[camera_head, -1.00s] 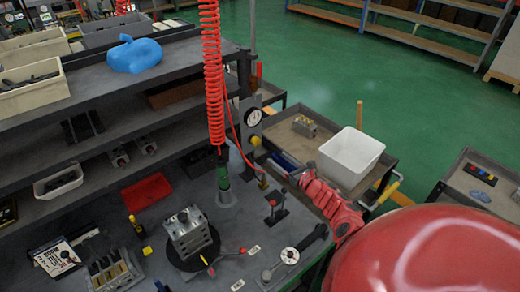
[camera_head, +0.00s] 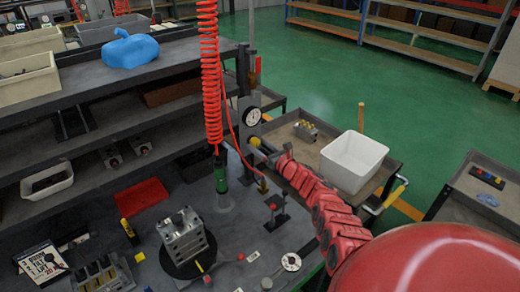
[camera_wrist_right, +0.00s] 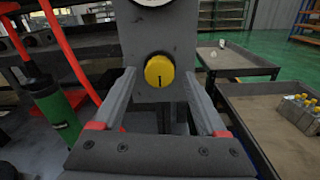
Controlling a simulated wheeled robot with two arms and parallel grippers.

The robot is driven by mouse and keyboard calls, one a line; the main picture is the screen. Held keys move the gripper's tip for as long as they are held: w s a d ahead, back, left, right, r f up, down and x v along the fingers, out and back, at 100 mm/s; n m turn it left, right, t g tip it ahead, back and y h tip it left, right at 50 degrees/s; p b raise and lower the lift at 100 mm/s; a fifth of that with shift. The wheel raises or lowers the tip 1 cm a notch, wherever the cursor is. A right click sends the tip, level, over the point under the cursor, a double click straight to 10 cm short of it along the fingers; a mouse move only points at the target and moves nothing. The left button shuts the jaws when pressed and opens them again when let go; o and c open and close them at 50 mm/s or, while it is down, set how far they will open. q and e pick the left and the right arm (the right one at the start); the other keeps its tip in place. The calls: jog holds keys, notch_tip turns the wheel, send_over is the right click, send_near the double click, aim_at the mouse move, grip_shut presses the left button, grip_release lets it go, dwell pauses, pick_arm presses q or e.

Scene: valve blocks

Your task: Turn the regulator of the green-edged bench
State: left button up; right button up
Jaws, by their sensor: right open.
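The regulator is a round yellow knob (camera_head: 254,141) on a grey post below a white dial gauge (camera_head: 252,117), at the back right of the grey bench (camera_head: 237,222). In the right wrist view the yellow knob (camera_wrist_right: 159,71) faces me with a dark mark on its face. My right gripper (camera_head: 263,148) reaches the post from the right. Its open fingers (camera_wrist_right: 158,82) stand either side of the knob's line in the right wrist view, with a gap on both sides. Contact is not visible. My left gripper is not in view.
A red coiled hose (camera_head: 210,70) with a green-bodied tool (camera_head: 220,175) hangs left of the post. A valve block (camera_head: 184,238) sits on a dark disc. A white bin (camera_head: 352,160) stands on a cart behind.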

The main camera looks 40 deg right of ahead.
grip_shut()
dwell(0.4)
jog(key=shift+r+n, duration=0.1)
jog(key=shift+n, duration=0.2)
